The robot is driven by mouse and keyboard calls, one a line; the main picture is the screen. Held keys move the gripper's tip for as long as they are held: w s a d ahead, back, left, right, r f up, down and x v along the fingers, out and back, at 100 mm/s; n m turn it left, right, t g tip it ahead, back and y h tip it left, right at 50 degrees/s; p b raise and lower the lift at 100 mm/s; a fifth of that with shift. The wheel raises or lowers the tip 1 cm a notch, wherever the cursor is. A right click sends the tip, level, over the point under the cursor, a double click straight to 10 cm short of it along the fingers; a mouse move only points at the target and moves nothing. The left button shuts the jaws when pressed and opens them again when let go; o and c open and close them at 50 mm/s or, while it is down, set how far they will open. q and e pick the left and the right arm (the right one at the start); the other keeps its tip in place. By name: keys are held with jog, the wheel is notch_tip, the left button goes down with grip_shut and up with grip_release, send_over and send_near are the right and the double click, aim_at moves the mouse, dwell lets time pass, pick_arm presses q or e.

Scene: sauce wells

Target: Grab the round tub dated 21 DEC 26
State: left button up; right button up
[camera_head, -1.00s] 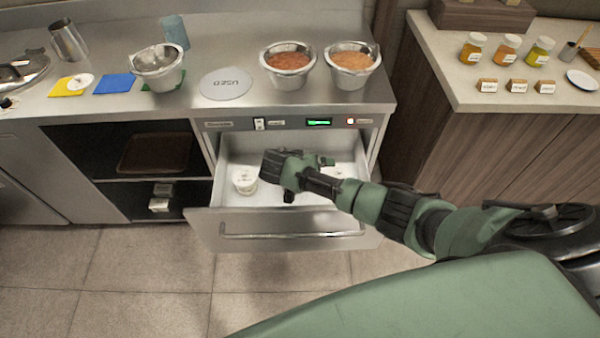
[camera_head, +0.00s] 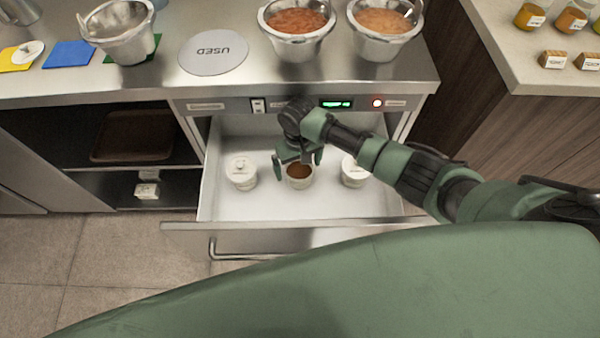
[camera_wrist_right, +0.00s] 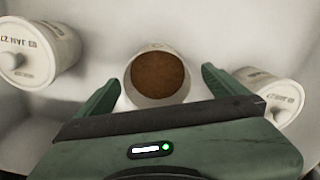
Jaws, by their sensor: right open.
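Three round white tubs sit in the open drawer (camera_head: 235,208). The middle tub (camera_head: 300,183) has no lid showing and holds brown contents; it also shows in the right wrist view (camera_wrist_right: 157,77). The left tub (camera_head: 241,173) and the right tub (camera_head: 354,172) are lidded with knobs. In the right wrist view, the tub at left (camera_wrist_right: 38,52) reads JAN 27, upside down; the label of the tub at right (camera_wrist_right: 275,92) is too small to read. No 21 DEC 26 date is legible. My right gripper (camera_head: 298,168) is open, its fingers either side of the middle tub. My left gripper is out of view.
The drawer front (camera_head: 300,238) stands pulled out below the steel counter (camera_head: 215,88). A wooden cabinet stands at right.

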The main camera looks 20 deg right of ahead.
aim_at(299, 173)
notch_tip(299, 173, down, 4)
jog(key=shift+d+f+b, duration=0.1)
jog(key=shift+d+b, duration=0.05)
jog(key=shift+b, duration=0.2)
jog(key=shift+w+f, duration=0.1)
jog(key=shift+f, duration=0.3)
jog(key=c, duration=1.8)
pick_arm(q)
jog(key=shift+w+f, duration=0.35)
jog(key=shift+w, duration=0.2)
pick_arm(e)
jog(key=shift+o, duration=0.2)
